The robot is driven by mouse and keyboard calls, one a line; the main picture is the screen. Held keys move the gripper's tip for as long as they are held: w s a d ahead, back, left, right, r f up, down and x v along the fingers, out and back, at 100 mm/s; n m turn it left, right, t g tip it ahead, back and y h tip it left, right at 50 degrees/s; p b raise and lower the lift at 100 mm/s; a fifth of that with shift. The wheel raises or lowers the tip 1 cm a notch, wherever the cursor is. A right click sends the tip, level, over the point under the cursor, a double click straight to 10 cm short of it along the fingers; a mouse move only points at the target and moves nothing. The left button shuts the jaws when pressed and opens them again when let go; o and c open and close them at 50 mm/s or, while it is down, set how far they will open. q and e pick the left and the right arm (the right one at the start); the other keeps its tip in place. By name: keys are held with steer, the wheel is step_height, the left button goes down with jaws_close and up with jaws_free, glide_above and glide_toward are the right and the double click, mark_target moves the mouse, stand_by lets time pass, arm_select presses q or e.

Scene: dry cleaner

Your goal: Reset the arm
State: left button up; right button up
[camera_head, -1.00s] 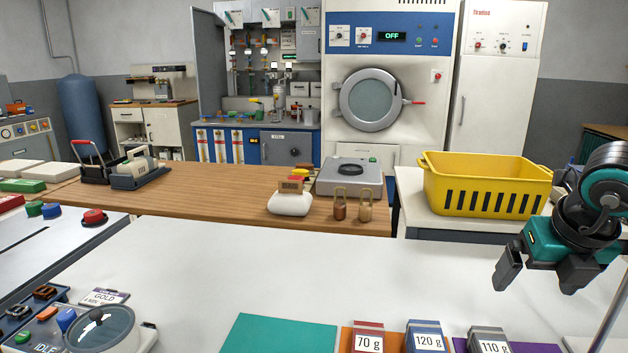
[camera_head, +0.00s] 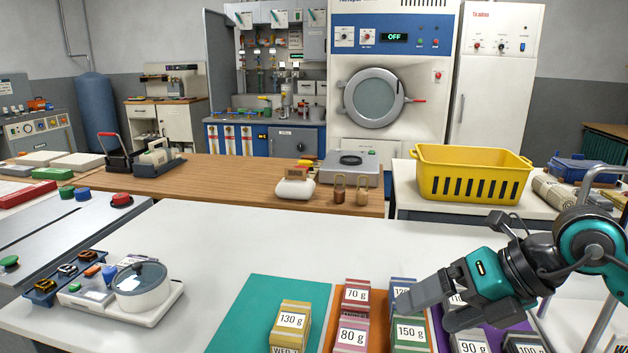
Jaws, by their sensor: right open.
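My right gripper (camera_head: 428,306) comes in from the right and hangs over the weight-labelled boxes on the white table (camera_head: 300,240). Its jaws are open and point left and down. It partly hides a 120 g box (camera_head: 403,285) and other boxes behind it; I cannot tell whether it touches any of them. A green 150 g box (camera_head: 408,333) stands just below it in the picture. My left gripper is not in view.
A yellow 130 g box (camera_head: 290,325) stands on a teal mat (camera_head: 258,296). Pink 70 g (camera_head: 356,296) and 80 g (camera_head: 352,336) boxes stand on an orange mat. A scale-like device with a round lid (camera_head: 141,286) is at left. A yellow basket (camera_head: 472,174) stands behind. The white table's middle is clear.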

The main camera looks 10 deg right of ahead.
steer(key=s+a+r+m+t+y, duration=0.1)
steer(key=a+r+m+t+y, duration=0.5)
steer(key=a+r+y, duration=0.45)
steer(key=w+d+f+m+t+h, duration=0.25)
steer(key=d+m+t+h, duration=0.35)
steer(key=m, duration=0.4)
steer(key=w+d+f+m+t+h, duration=0.1)
steer(key=d+f+m+t+h, duration=0.3)
steer(key=m+h, duration=0.5)
steer(key=s+d+f+m+g+h, duration=0.2)
steer(key=d+f+m+g+h, duration=0.2)
steer(key=f+m, duration=0.3)
steer(key=s+a+f+m+g+y, duration=0.1)
steer(key=s+a+f+g, duration=0.1)
steer(key=s+f+g, duration=0.6)
steer(key=s+a+f+m+g+y, duration=0.15)
steer(key=s+f+g, duration=0.35)
steer(key=s+f, duration=0.6)
arm_select(q)
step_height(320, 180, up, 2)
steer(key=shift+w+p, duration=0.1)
steer(key=shift+p, duration=0.65)
arm_select(e)
steer(key=w+a+f+n+t+y, duration=0.1)
steer(key=w+a+f+t, duration=0.2)
steer(key=w+f+t, duration=0.4)
steer(key=shift+w+a+f, duration=0.15)
steer(key=shift+w+a, duration=0.05)
steer(key=shift+w, duration=0.2)
